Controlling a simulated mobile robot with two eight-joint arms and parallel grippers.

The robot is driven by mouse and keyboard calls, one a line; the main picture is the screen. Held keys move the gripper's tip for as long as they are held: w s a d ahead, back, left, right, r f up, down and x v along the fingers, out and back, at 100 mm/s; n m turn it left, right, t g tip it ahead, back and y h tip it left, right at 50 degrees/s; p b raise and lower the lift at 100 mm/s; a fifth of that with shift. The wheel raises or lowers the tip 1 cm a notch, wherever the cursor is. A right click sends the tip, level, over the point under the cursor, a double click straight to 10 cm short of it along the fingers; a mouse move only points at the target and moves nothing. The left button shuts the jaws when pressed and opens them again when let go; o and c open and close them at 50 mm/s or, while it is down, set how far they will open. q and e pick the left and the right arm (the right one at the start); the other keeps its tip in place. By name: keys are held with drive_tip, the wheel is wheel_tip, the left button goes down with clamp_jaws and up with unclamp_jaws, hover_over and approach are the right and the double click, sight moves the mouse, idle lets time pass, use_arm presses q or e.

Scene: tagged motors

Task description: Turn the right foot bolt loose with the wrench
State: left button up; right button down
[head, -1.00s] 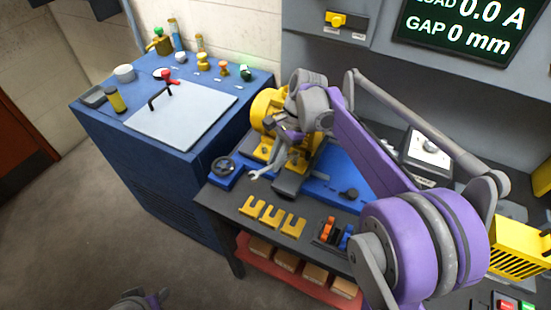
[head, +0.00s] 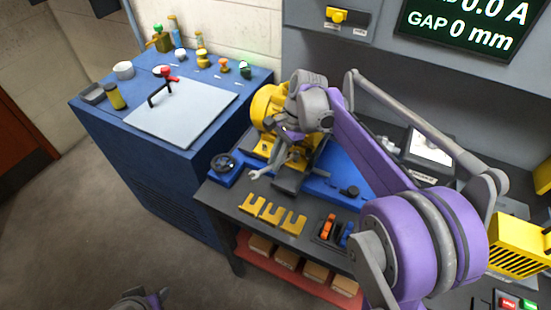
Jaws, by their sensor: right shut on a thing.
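My right gripper (head: 291,140) is at the yellow motor (head: 266,103), reaching down over its near side. It is shut on the grey wrench (head: 262,173), whose open jaw end sticks out to the lower left above the bench. The motor sits on a blue base (head: 340,170) at the bench's back left. The right foot bolt is hidden behind my gripper and arm, so I cannot tell whether the wrench sits on it. Only a small part of my left arm (head: 140,303) shows at the bottom edge; its fingertips are out of view.
Yellow slotted shims (head: 273,212) lie at the bench's front edge. A black handwheel (head: 223,164) is left of the motor. Orange and blue pieces (head: 328,229) stand in a holder to the right. A blue cabinet (head: 150,170) stands left. A screen (head: 463,30) reads GAP 0 mm.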

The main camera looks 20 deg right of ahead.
drive_tip(key=shift+f, duration=0.2)
idle(0.4)
drive_tip(key=shift+s+d+n+g, duration=0.2)
drive_tip(key=shift+s+n+g, duration=0.4)
drive_tip(key=shift+n, duration=0.6)
drive_tip(key=shift+s, duration=0.1)
drive_tip(key=shift+s+d+n+g+h, duration=0.2)
drive_tip(key=shift+s+n, duration=0.15)
drive_tip(key=shift+n, duration=0.25)
drive_tip(key=shift+s+d+n+g+h, duration=0.1)
drive_tip(key=shift+s+d+n+g, duration=0.15)
drive_tip(key=shift+n, duration=0.35)
drive_tip(key=shift+a, duration=0.1)
